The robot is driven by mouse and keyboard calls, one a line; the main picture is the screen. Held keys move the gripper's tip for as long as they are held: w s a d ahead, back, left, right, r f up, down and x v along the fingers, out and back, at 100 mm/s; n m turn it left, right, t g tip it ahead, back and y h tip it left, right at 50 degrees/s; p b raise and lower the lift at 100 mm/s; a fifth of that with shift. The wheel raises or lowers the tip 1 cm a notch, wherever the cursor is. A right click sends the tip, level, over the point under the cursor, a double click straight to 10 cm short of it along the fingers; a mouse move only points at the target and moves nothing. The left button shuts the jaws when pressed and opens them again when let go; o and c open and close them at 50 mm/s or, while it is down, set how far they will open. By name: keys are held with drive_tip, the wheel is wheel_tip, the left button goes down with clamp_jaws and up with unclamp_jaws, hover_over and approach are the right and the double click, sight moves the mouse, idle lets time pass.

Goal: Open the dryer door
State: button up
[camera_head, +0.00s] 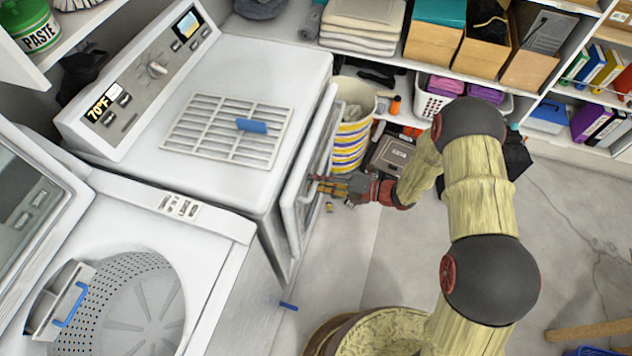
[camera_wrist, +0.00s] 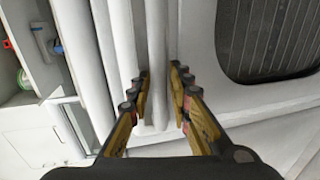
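The white dryer (camera_head: 265,75) stands in the middle of the head view, with a control panel on top at the back. Its door (camera_head: 298,205) stands ajar at the front, away from the body. My gripper (camera_head: 325,187) is at the door's free edge. A dark meshed panel (camera_wrist: 268,35) shows to the right. Exact finger contact is hard to see.
An open top-loading washer (camera_head: 215,235) stands left of the dryer. A striped basket (camera_head: 352,140) and a grey case (camera_head: 390,157) are close behind the door and gripper. Shelves with boxes (camera_head: 432,45) line the back. Floor (camera_head: 345,235) in front of the dryer is mostly clear.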

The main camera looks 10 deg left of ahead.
drive_tip(key=shift+a, duration=0.1)
drive_tip(key=shift+c, duration=0.9)
clamp_jaws()
